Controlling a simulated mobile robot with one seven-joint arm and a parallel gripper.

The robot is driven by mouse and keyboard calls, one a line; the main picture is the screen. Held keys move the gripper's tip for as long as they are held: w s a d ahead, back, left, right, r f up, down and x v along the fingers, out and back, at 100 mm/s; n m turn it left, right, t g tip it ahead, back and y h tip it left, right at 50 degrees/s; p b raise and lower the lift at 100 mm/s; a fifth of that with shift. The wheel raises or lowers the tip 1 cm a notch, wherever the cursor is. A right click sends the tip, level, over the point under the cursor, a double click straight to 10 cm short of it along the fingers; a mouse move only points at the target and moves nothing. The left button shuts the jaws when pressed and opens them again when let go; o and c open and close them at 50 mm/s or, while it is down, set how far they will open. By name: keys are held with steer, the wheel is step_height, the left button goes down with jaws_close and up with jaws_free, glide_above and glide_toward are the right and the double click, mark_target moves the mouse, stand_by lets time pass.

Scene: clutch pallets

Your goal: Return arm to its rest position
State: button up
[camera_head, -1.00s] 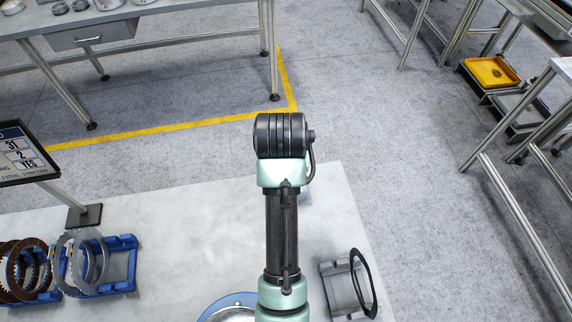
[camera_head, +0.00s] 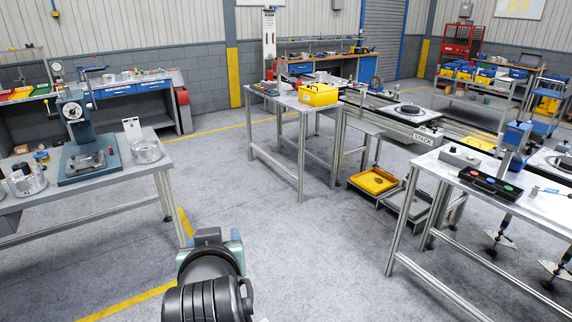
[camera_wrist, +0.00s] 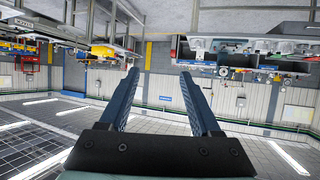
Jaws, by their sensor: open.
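My gripper (camera_wrist: 159,97) shows in the wrist view with its two dark fingers spread apart. It is open, and nothing is between the fingers. The wrist view appears upside down, with the ceiling lights at the bottom and the benches at the top. In the head view only a dark, rounded part of my arm and a pale green link show at the bottom, left of centre. The gripper itself is not visible in the head view.
A bench (camera_head: 140,170) with a blue press (camera_head: 88,150) stands at left. A table (camera_head: 290,103) with a yellow bin (camera_head: 318,95) stands at centre. A right-hand table (camera_head: 450,173) carries a button box (camera_head: 491,185). Grey floor (camera_head: 310,250) between them is clear.

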steer(key=d+r+t, duration=0.4)
steer(key=r+t, duration=0.1)
steer(key=r, duration=0.9)
steer(key=s+d+r+m+t+h, duration=0.1)
steer(key=s+d+r+t, duration=0.3)
steer(key=s+r, duration=0.3)
steer(key=s+d+r+m+t+h, duration=0.1)
steer(key=s+r+t, duration=0.5)
steer(key=r, duration=0.8)
steer(key=s+d+h+b, duration=0.1)
steer(key=s+d, duration=0.1)
steer(key=shift+s+d+m, duration=0.25)
steer(key=shift+d+m, duration=0.15)
